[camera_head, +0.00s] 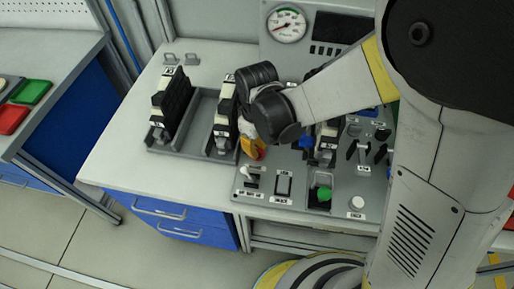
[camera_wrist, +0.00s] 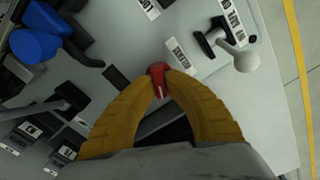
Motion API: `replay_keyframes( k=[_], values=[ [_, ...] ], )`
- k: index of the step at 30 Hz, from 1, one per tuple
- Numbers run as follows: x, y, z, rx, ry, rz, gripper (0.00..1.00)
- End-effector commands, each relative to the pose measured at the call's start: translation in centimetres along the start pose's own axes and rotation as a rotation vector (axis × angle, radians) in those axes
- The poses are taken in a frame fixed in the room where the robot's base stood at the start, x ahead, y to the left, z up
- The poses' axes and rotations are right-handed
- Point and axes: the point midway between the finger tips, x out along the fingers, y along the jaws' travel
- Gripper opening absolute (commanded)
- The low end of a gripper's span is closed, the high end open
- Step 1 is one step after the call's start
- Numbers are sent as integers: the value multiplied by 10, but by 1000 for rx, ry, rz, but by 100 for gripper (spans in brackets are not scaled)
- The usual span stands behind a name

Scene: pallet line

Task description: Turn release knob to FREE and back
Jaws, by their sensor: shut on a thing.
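The release knob (camera_wrist: 159,71) is small and red, with a white mark on its near side. It stands on the grey panel (camera_wrist: 140,50) in the wrist view, beside a small white label. My gripper (camera_wrist: 158,82) has yellow fingers closed around the knob, one tip on each side. In the head view my gripper (camera_head: 253,150) points down at the left part of the panel. There the knob is mostly hidden by the fingers. The label's text is too small to read surely, so I cannot tell which position the knob points to.
A white-ball lever (camera_wrist: 243,59) stands close to the fingers. A blue knob (camera_wrist: 36,42) is at upper left in the wrist view. In the head view, a green button (camera_head: 323,193) is on the panel, a grey rack (camera_head: 193,150) stands left, and a gauge (camera_head: 286,24) is behind.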

Motion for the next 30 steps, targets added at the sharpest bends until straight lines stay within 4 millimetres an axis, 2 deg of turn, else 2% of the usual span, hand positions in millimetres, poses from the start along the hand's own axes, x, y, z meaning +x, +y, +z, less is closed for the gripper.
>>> replay_keyframes(
  k=[9,15,30],
  values=[
    [0,-1,0,-267,0,0,0],
    [0,-2,1,-385,0,0,0],
    [0,-2,1,-486,0,-1,0]
  ],
)
